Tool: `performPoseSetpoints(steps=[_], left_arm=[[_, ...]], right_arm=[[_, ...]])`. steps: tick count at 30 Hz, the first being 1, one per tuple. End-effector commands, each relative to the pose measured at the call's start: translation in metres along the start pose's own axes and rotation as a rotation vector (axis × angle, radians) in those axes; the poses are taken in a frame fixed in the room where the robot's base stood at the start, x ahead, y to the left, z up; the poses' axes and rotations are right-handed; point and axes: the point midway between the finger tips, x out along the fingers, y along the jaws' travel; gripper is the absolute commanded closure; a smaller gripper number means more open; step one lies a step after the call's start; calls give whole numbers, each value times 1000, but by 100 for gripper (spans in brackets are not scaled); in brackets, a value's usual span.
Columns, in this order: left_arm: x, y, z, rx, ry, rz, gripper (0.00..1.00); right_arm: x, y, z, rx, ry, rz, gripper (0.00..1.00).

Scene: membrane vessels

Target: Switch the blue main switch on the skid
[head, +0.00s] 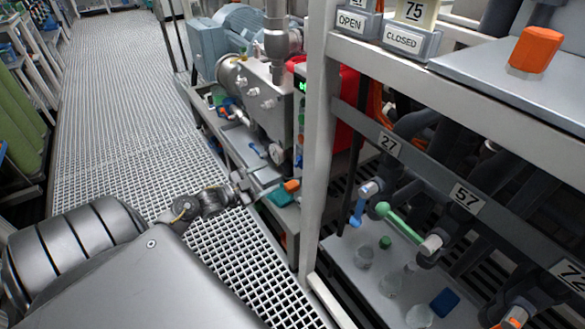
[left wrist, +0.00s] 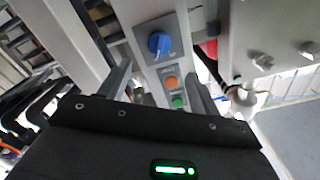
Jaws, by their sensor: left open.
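In the left wrist view the blue main switch (left wrist: 160,43) is a round knob on a narrow grey panel (left wrist: 143,27). An orange button (left wrist: 172,82) and a green button (left wrist: 178,101) sit below it in a row. My left gripper (left wrist: 160,82) is open and empty, its fingers on either side of the panel in the picture, with the knob beyond their tips. Contact is not visible. In the head view my left gripper (head: 240,187) is low beside the skid (head: 270,95). The blue knob cannot be made out for sure there. My right gripper is not in view.
A grey upright post (head: 318,130) stands right of the skid. A valve rack with number plates (head: 466,198) and blue and green handles (head: 400,222) fills the right. Small loose items lie on the skid's tray (head: 245,148). The grating floor (head: 110,110) is clear at left.

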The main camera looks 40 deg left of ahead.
Motion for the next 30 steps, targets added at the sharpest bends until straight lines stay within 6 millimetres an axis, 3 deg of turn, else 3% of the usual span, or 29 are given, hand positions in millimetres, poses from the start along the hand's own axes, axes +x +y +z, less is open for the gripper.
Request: performPoseSetpoints(steps=[15, 21, 30], left_arm=[[86, 0, 1, -2, 0, -2, 37], [102, 1, 1, -1, -2, -1, 37], [104, 1, 1, -1, -3, -1, 37]], right_arm=[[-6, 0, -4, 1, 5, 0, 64], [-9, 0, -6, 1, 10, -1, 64], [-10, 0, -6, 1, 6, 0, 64]])
